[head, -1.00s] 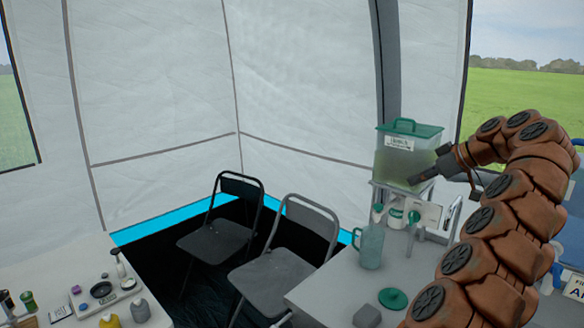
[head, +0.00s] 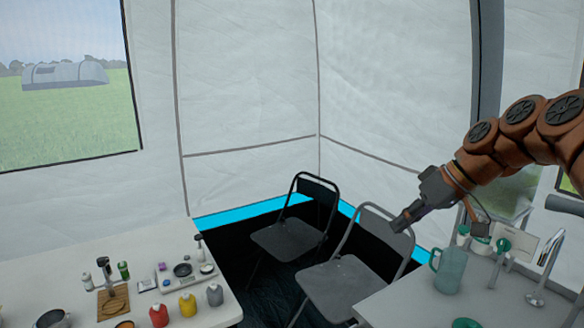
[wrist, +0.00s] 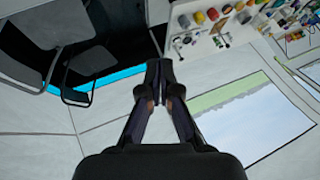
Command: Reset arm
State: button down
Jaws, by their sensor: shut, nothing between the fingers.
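My orange-brown arm reaches in from the right of the head view. My gripper (head: 402,222) hangs in the air in front of the grey folding chair and the tent wall, pointing left and down. In the wrist view its dark fingers (wrist: 161,75) are together at the tips with nothing between them. It touches nothing that I can see.
A table (head: 165,245) at left holds several bottles and small items. A black folding chair (head: 290,240) and a grey folding chair (head: 345,285) stand between them.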

jog(key=s+a+f+m+g+h, duration=0.1)
jog(key=s+a+f+h, duration=0.1)
jog(key=s+f, duration=0.35)
jog(key=s+a+f+m+g+h+p, duration=0.1)
jog(key=s+a+f+g, duration=0.15)
jog(key=s, duration=0.65)
jog(key=s+a+f+m+h, duration=0.1)
jog(key=s+a+f+h, duration=0.2)
jog(key=s, duration=0.5)
jog(key=s+d+f+m+g, duration=0.1)
jog(key=s+d+f+m, duration=0.2)
jog(key=s+f, duration=0.4)
jog(key=s+d, duration=0.1)
jog(key=s, duration=0.2)
jog(key=shift+s+f+h+p, duration=0.3)
jog(key=shift+s+h, duration=0.05)
jog(key=shift+h, duration=0.05)
jog(key=shift+g, duration=0.25)
